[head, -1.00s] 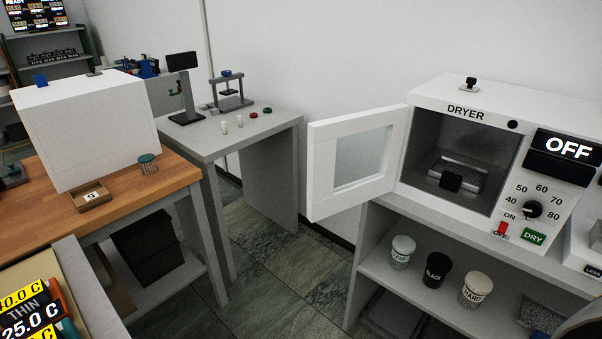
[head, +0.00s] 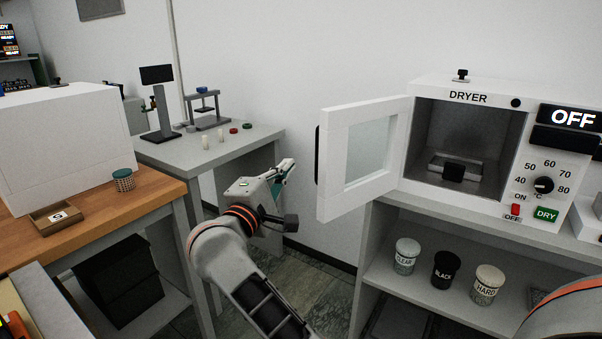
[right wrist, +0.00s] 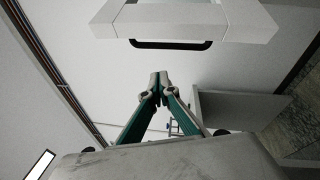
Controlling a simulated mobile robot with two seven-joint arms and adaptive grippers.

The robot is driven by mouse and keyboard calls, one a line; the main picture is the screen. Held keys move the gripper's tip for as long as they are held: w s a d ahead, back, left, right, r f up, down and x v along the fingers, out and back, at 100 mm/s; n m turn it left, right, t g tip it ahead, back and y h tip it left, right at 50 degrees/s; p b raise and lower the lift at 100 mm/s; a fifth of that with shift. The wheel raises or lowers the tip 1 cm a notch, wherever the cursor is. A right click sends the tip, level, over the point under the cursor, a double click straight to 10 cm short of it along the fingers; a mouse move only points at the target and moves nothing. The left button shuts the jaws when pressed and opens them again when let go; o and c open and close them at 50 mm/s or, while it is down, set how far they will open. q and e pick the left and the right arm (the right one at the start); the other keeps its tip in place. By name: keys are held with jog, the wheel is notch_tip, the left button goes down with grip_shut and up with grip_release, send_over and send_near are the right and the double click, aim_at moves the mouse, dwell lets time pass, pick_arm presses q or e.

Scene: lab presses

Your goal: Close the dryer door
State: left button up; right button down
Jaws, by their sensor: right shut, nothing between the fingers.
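The white dryer (head: 470,97) stands on the shelf unit at the right in the head view, its display reading OFF. Its door (head: 335,165), with a glass window, is swung wide open to the left of the chamber. A dark handle (head: 317,155) shows on the door's outer side. My right gripper (head: 288,167) is shut and empty, just left of the door's outer side and apart from it. In the right wrist view, the shut fingertips (right wrist: 158,76) point toward the door (right wrist: 195,20) and its black handle (right wrist: 172,44). My left gripper is not in view.
A dark-handled tray (head: 453,170) sits inside the dryer. Labelled jars (head: 446,270) stand on the shelf below. A grey table (head: 165,150) with a small press is behind my right arm. A wooden bench (head: 150,200) is at the left.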

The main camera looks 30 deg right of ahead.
jog(key=w+d+f+m+y, duration=0.1)
jog(key=w+d+m, duration=0.1)
jog(key=d, duration=0.6)
jog(key=shift+w+d+f+g+p, duration=0.2)
jog(key=shift+w+f+g+p, duration=0.15)
jog(key=shift+w, duration=0.35)
